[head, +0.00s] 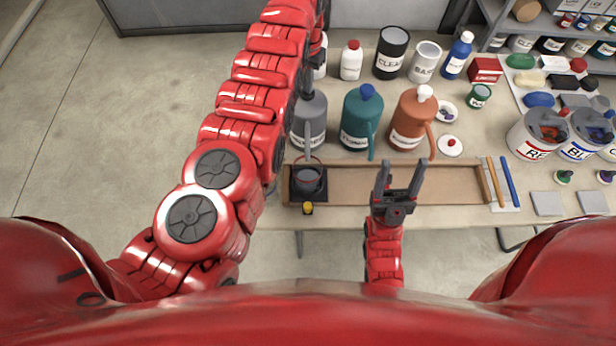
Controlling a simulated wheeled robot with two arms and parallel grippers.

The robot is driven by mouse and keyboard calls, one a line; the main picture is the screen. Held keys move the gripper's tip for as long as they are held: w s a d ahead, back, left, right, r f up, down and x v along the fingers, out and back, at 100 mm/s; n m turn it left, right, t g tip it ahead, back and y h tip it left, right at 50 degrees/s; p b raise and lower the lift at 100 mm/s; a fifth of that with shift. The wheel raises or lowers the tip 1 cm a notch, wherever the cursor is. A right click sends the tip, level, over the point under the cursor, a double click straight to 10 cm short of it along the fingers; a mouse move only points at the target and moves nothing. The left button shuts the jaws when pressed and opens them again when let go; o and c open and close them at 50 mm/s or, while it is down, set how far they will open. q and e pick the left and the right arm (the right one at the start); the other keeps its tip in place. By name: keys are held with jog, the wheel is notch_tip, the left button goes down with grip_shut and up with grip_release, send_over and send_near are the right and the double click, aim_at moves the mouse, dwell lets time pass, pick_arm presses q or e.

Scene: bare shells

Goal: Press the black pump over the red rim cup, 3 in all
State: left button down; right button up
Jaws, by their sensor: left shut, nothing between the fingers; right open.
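A grey pump bottle (308,125) stands at the left of the row; its dark pump top is largely hidden by my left arm and gripper. My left gripper (306,88) is shut and empty, at the bottle's top; I cannot tell whether it touches the pump. A dark cup (307,180) with a thin reddish rim stands on a black square at the tray's left end, in front of the grey bottle. My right gripper (401,170) is open and empty above the tray's middle.
A teal pump bottle (361,125) and an orange one (410,122) stand to the right. The shallow wooden tray (455,183) runs along the front. A yellow-topped item (307,208) sits before the cup. Jars and a white bottle (351,62) stand behind.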

pick_arm(q)
jog(key=shift+s+f, duration=0.1)
jog(key=shift+r+p, duration=0.65)
jog(key=shift+r, duration=0.9)
jog(key=shift+f, duration=0.25)
